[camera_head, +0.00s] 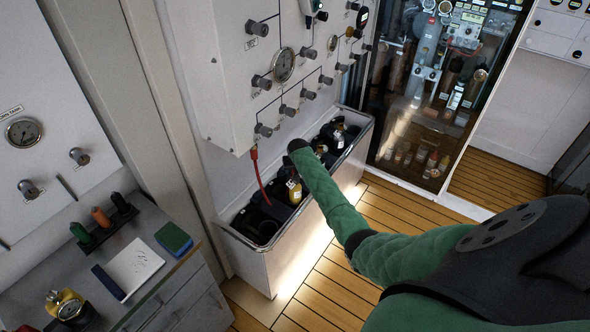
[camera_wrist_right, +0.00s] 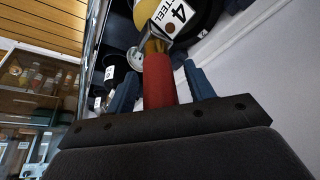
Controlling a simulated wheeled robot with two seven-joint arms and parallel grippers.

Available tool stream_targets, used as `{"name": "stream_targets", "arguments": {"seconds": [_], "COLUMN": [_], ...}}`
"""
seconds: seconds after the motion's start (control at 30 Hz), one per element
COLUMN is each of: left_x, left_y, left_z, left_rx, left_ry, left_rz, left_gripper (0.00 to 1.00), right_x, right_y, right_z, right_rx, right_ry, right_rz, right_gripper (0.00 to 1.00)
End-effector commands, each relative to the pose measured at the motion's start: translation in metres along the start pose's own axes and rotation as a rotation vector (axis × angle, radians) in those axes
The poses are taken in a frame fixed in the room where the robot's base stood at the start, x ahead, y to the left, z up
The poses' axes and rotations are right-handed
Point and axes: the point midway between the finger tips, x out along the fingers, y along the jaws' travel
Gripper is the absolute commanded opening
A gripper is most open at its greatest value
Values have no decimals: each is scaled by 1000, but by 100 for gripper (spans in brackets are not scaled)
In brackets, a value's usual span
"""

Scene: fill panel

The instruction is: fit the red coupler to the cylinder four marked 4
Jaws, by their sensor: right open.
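The red coupler (camera_wrist_right: 160,82) stands between the two blue fingers of my right gripper (camera_wrist_right: 162,88) in the right wrist view. The fingers are open, with a gap on each side of it. The coupler's far end meets a brass fitting (camera_wrist_right: 155,46) by a yellow cylinder with a white tag marked 4 (camera_wrist_right: 176,15). I cannot tell how firmly they are joined. In the head view a yellow cylinder (camera_head: 294,192) stands in the trough, below my right arm's end; the fingers are not clear there. My left gripper is out of view.
The trough (camera_head: 268,252) holds several dark cylinders under the wall panel (camera_head: 220,80). A red hose (camera_head: 260,180) hangs from the panel into it. A bench (camera_head: 150,290) stands at left, and a glass-front cabinet (camera_head: 425,140) at right. Wooden floor (camera_head: 335,270) is clear.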

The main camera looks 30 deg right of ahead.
Motion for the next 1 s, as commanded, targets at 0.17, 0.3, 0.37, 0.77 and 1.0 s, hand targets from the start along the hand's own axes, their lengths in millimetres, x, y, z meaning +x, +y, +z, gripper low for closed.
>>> {"name": "stream_targets", "arguments": {"seconds": [0.17, 0.3, 0.37, 0.77, 1.0], "left_x": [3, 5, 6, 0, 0], "left_y": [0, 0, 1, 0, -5], "left_z": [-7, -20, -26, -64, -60], "left_rx": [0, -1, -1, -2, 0], "left_ry": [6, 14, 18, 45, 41], "left_rz": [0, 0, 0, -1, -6], "left_gripper": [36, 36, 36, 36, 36], "right_x": [-12, -30, -39, -76, -78], "right_y": [0, 0, 0, 0, 0], "right_z": [0, 1, 0, 0, 0], "right_rx": [0, 0, 0, -1, 0], "right_ry": [2, 2, 2, 1, 0], "right_rz": [0, 0, 0, 0, 0], "right_gripper": [53, 53, 53, 53, 53]}}
